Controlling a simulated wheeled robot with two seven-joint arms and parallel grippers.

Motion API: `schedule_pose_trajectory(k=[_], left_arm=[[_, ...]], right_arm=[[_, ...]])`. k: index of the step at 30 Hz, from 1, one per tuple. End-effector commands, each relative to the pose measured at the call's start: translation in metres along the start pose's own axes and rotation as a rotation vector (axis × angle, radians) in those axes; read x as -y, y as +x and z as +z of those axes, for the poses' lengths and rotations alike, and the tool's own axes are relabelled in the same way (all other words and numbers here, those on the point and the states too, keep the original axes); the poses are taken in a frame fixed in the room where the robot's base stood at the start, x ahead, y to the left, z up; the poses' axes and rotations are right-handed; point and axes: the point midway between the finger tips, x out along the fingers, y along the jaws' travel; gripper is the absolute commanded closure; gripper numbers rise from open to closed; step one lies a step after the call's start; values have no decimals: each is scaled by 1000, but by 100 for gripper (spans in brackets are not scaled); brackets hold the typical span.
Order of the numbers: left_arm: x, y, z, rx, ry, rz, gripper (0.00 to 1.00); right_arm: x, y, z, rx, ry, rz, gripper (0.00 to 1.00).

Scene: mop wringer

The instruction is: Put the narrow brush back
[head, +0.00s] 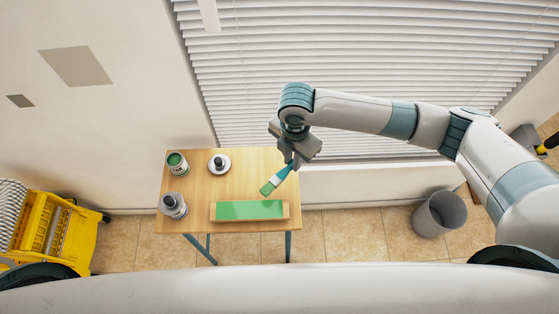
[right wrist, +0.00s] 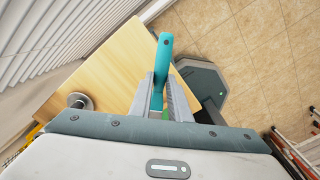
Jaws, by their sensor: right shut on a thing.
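My right gripper (head: 291,160) is shut on a brush (head: 277,180) with a teal handle and green bristles. It holds the brush tilted above the right part of the wooden table (head: 197,188), bristles pointing down and left. In the right wrist view, the teal handle (right wrist: 163,60) stands up between the two fingers (right wrist: 160,100), and the bristles are mostly hidden. No second brush is clear for comparing widths. My left gripper is not in view.
On the table are a paint can (head: 177,168), a white saucer (head: 226,170) bearing a dark-topped item, a grey container (head: 172,207) and a green-topped board (head: 250,210). A yellow mop bucket (head: 40,225) stands left; a grey bin (head: 440,214) stands right. The table's middle is clear.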

Motion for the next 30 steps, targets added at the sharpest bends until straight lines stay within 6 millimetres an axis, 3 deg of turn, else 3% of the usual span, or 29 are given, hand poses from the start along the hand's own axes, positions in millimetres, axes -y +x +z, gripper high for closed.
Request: schedule_pose_trajectory(k=[3, 9, 23, 30], left_arm=[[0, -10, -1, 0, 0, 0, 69], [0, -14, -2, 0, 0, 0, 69], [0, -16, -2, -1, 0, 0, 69], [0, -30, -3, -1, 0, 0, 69]], right_arm=[[-19, 9, -6, 0, 1, -1, 100], [-36, 21, -10, 0, 1, 0, 100], [-38, 26, -11, 0, 1, 0, 100], [-38, 51, -11, 1, 2, -2, 100]])
